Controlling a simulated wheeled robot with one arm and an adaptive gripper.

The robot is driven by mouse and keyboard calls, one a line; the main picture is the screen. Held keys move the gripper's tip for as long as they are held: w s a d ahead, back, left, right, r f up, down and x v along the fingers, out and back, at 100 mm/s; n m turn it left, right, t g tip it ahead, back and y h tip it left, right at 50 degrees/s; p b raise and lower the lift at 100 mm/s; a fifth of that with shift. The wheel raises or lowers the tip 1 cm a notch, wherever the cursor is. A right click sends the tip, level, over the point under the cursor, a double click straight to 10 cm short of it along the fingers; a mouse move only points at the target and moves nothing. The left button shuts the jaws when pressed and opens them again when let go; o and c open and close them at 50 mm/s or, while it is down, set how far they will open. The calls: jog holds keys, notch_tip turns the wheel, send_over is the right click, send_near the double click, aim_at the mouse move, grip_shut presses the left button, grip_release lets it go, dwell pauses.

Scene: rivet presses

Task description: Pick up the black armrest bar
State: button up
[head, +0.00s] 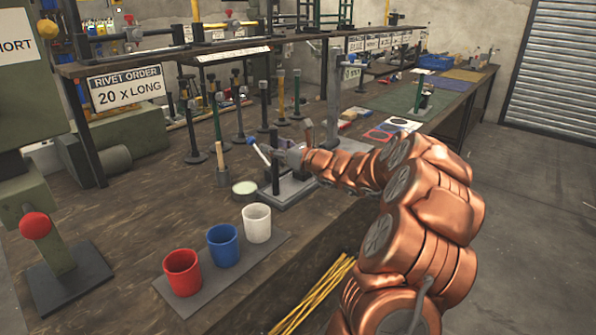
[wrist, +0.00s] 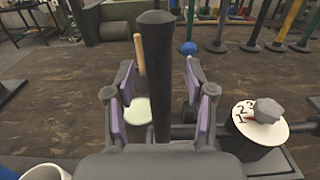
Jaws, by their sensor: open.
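A black upright bar (wrist: 157,70) with a rounded, wider top stands in the middle of the wrist view. It appears to be the armrest bar. In the head view a black upright (head: 274,165) shows at my gripper, on a grey base plate. My gripper (wrist: 155,92) is open, with its purple-padded fingers to the left and right of the bar. A gap shows on each side, so the fingers look apart from it. The bar's lower end is hidden behind my gripper's body. In the head view my gripper (head: 280,152) is small, and its fingertips are hard to make out.
A white numbered dial (wrist: 258,122) is close right of my gripper. A pale pot (head: 244,187) and a wooden-handled tool (head: 222,160) stand left. Red (head: 183,272), blue (head: 223,245) and white (head: 257,223) cups stand in front. Several coloured posts (head: 280,95) stand behind.

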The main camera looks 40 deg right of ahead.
jog(key=shift+w, duration=0.2)
jog(key=shift+c, duration=0.4)
grip_shut()
